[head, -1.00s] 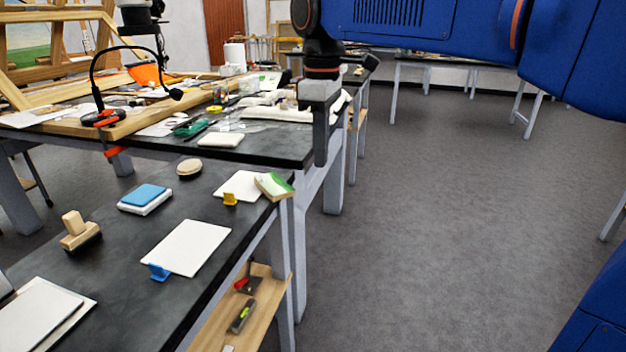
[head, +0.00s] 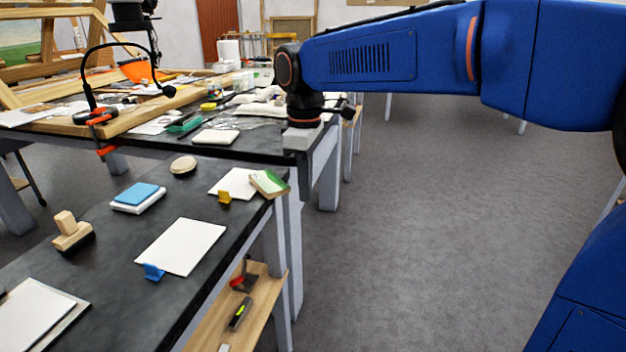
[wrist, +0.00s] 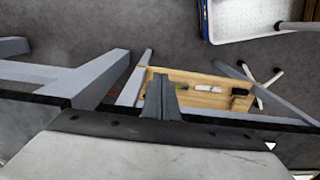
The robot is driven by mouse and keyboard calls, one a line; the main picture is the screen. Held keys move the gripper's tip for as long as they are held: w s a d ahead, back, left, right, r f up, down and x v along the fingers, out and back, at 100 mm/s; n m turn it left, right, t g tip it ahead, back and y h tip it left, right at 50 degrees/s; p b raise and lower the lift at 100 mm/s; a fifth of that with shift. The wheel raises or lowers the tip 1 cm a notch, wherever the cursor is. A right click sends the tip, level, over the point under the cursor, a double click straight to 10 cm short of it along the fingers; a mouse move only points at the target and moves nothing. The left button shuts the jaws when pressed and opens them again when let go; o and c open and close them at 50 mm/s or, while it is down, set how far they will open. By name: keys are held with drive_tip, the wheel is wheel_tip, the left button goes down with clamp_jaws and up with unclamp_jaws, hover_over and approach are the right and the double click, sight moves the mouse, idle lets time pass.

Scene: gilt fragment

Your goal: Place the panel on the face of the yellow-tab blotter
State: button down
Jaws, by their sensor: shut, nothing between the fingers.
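A small block with a green-and-cream face and wooden sides, apparently the panel (head: 268,183), sits at the table's right edge. It overlaps the right side of the white yellow-tab blotter (head: 230,181) in the head view; I cannot tell if it rests on it. The yellow tab (head: 224,196) stands at the blotter's near edge. My gripper (head: 302,168) is beyond and to the right of the panel, by the table edges, its fingers hard to make out there. In the wrist view my gripper (wrist: 161,80) is shut and empty; neither panel nor blotter is identifiable there.
A white sheet (head: 188,246) with a blue tab (head: 153,271) lies nearer. A blue-topped pad (head: 138,197), a wooden-handled stamp (head: 72,232) and a round disc (head: 183,165) stand left. A wooden shelf (head: 240,310) holds tools below. A cluttered table stands behind; open floor lies right.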

sight(282, 186)
drive_tip(key=shift+w+a, duration=0.2)
drive_tip(key=shift+a, duration=0.3)
drive_tip(key=shift+w+a, duration=0.15)
drive_tip(key=shift+a, duration=0.35)
drive_tip(key=shift+w+a, duration=0.35)
drive_tip(key=shift+a, duration=0.5)
drive_tip(key=shift+w+a, duration=0.3)
drive_tip(key=shift+a, duration=0.55)
drive_tip(key=shift+d, duration=0.1)
